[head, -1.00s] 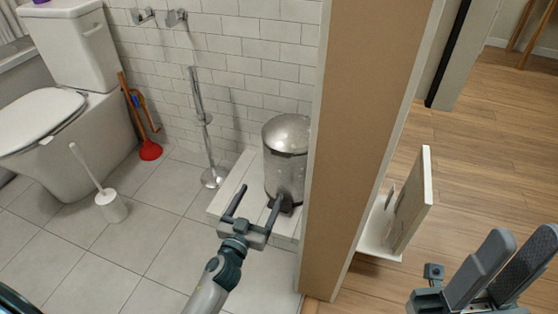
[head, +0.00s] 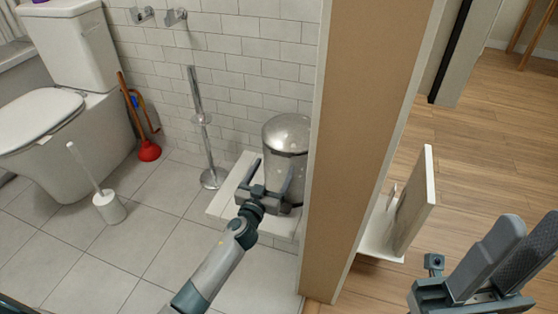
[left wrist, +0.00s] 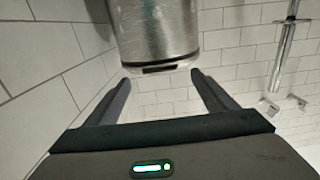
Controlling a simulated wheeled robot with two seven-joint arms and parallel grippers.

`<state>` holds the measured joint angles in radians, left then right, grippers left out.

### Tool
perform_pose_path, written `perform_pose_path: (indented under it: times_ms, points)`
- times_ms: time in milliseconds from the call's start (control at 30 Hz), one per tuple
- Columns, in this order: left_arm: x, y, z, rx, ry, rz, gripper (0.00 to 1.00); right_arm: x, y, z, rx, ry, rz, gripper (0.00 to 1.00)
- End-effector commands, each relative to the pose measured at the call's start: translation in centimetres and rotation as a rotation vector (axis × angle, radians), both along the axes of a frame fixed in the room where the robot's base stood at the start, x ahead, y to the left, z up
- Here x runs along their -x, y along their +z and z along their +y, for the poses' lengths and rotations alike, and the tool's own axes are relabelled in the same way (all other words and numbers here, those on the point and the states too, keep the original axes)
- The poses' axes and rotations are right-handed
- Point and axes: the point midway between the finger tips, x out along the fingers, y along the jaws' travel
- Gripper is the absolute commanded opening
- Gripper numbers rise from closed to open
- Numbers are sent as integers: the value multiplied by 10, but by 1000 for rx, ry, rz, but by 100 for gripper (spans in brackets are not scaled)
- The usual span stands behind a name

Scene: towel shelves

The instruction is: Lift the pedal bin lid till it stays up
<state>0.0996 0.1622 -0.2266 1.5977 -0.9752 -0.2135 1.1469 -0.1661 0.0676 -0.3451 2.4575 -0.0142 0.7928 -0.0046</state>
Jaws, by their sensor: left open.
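The pedal bin (head: 289,140) is a brushed metal cylinder with a domed lid, and it stands on a low white platform by the wall edge. The lid (head: 287,131) looks shut. My left gripper (head: 272,172) is open and empty in front of the bin's body, below the lid, and hides part of its lower front. In the left wrist view the bin (left wrist: 155,30) shows beyond and between the open fingers (left wrist: 162,88), with a dark slot at its edge. My right gripper (head: 490,258) is at the lower right, far from the bin, with its fingers apart.
A partition wall (head: 365,130) stands close on the bin's right. A chrome stand (head: 203,130) is left of the white platform (head: 226,205). A toilet (head: 70,120), toilet brush (head: 108,205) and red plunger (head: 149,151) are further left. The tiled floor between is clear.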

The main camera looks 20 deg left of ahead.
Motion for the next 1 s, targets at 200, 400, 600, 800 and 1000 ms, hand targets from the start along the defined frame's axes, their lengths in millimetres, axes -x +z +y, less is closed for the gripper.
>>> perform_pose_path:
  times_ms: [200,400,600,800,1000]
  points:
    - [-35,-1,-1,-1,0,-1,78,2,3,1,-4,9,-21,31]
    - [-53,0,-2,0,-1,-1,78,2,6,3,-10,19,-33,31]
    - [-58,0,-2,0,0,1,78,1,8,4,-19,22,-33,31]
    - [-58,0,-2,0,0,0,78,1,8,4,-20,21,-34,31]
    - [-58,0,-2,0,0,0,37,1,7,3,-15,18,-33,31]
